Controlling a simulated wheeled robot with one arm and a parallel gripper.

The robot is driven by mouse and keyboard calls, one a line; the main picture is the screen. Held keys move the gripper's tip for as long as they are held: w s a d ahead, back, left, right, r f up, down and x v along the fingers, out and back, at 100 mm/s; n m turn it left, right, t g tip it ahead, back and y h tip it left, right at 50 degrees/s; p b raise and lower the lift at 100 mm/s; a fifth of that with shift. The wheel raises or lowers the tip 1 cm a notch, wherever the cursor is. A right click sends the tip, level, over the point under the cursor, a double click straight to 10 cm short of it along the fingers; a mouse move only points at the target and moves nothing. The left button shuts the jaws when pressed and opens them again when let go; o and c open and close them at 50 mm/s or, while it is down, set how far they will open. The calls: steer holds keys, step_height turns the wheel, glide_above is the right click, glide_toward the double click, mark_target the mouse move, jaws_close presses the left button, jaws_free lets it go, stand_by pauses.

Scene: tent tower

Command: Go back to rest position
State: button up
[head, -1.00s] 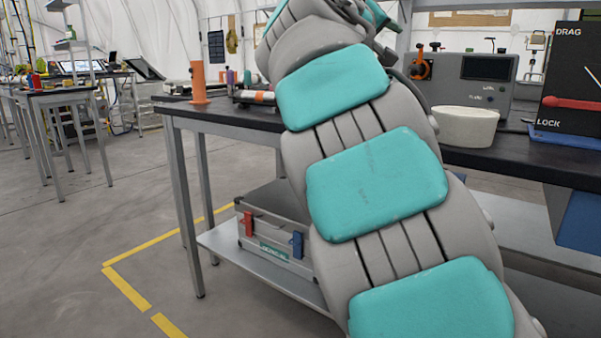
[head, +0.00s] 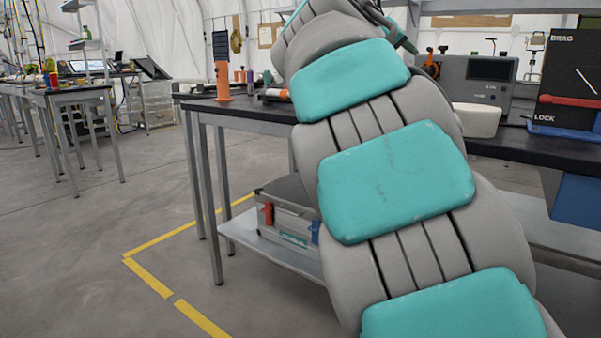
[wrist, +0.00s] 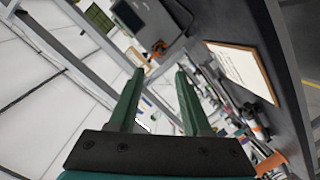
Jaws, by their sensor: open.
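My gripper (wrist: 160,74) shows in the wrist view with two green fingers set apart and nothing between them. It points toward the workbench area, seen at a steep tilt. There my own grey and teal arm rises through the middle and hides part of the workbench (head: 255,114).
Open floor with yellow tape (head: 150,278) lies at left.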

steer(key=s+d+f+m+g+y+p, duration=0.1)
steer(key=s+d+f+g+y, duration=0.2)
steer(key=s+f, duration=0.6)
steer(key=s+d+f+m+g+y+p, duration=0.15)
steer(key=s+d+f+g, duration=0.3)
steer(key=f, duration=0.85)
steer(key=s+a+f+g+y+p, duration=0.1)
steer(key=s+a+f+g, duration=0.1)
steer(key=s+a+f, duration=0.2)
steer(key=s+a+f+n+g+y+p, duration=0.1)
steer(key=s+a+f, duration=0.3)
steer(key=s+f, duration=0.7)
steer(key=s+a+f+g+y+p, duration=0.1)
steer(key=s+a+f+g+y, duration=0.2)
steer(key=s+f, duration=0.4)
steer(key=s, duration=0.9)
steer(key=shift+a+f+g+p, duration=0.3)
steer(key=shift+a+g, duration=0.05)
steer(key=shift+a, duration=0.05)
